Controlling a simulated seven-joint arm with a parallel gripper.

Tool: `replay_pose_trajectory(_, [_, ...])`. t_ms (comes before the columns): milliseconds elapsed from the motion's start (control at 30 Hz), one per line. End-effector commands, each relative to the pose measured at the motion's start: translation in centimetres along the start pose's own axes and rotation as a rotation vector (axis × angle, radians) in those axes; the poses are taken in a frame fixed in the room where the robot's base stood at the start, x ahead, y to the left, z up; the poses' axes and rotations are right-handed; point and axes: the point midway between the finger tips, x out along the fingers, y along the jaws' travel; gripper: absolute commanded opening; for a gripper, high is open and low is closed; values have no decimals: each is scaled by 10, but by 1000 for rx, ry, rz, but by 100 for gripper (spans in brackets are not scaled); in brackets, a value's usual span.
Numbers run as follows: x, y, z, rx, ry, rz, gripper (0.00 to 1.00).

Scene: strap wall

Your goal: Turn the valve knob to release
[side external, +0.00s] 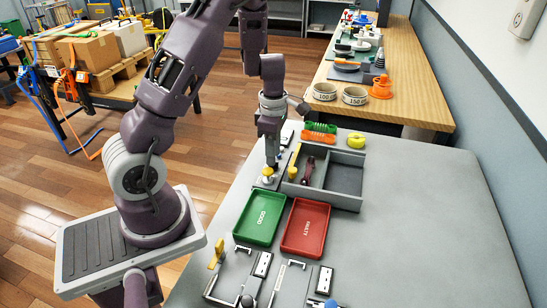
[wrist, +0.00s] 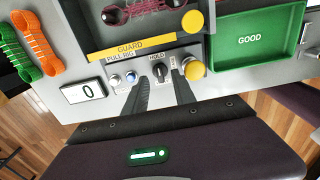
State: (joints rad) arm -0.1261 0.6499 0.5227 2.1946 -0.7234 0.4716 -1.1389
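A control panel shows in the wrist view, with a small black knob (wrist: 159,70) that looks like the valve knob. My gripper (wrist: 160,82) is open, with one dark fingertip on each side near the knob. I cannot tell whether the fingers touch it. In the side external view my gripper (side external: 271,160) points down over the panel, and the knob is hidden there. A round yellow button (wrist: 192,69) sits right of the knob. A blue-ringed button (wrist: 131,77) and a small silver one (wrist: 115,79) sit to its left.
A yellow guard bar (wrist: 140,47) lies just beyond the knob. The green GOOD tray (side external: 259,218), red FAULTY tray (side external: 306,228) and grey divided box (side external: 345,178) are close by. The table's right side is clear.

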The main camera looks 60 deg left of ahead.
Motion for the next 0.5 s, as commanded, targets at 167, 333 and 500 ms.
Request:
replay_pose_trajectory(167, [20, 0, 0, 3, 0, -1, 32])
replay_pose_trajectory(333, [22, 0, 1, 4, -1, 0, 32])
replay_pose_trajectory(500, [22, 0, 1, 5, -1, 0, 14])
